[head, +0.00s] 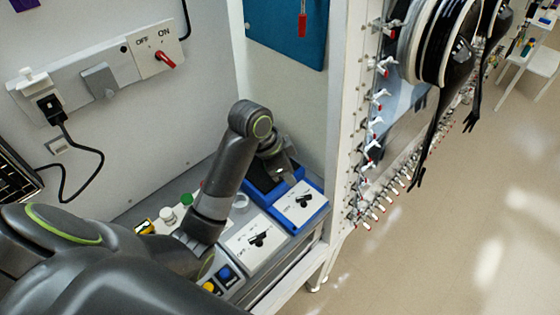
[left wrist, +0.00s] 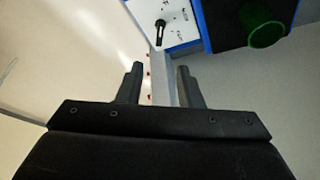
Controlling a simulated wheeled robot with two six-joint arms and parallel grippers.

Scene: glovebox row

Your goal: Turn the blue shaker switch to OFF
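The blue shaker (head: 318,214) stands at the far end of the bench, with a white switch panel on its top. Its black switch (head: 303,200) is on that panel; the lettering is too small to read, so I cannot tell its setting. In the left wrist view the switch (left wrist: 160,30) shows at the top, ahead of the fingers and apart from them. My left gripper (head: 284,168) is over the shaker's dark platform, to the left of the switch in the head view. In the left wrist view its fingers (left wrist: 158,86) are spread with nothing between them. My right gripper is out of view.
A white box with a black knob (head: 257,238) stands nearer than the shaker. A green cup (left wrist: 267,33) is on the shaker's platform. Blue and yellow buttons (head: 225,272) are nearer still. A wall panel carries a red ON/OFF switch (head: 165,58). The glovebox wall (head: 343,120) stands right.

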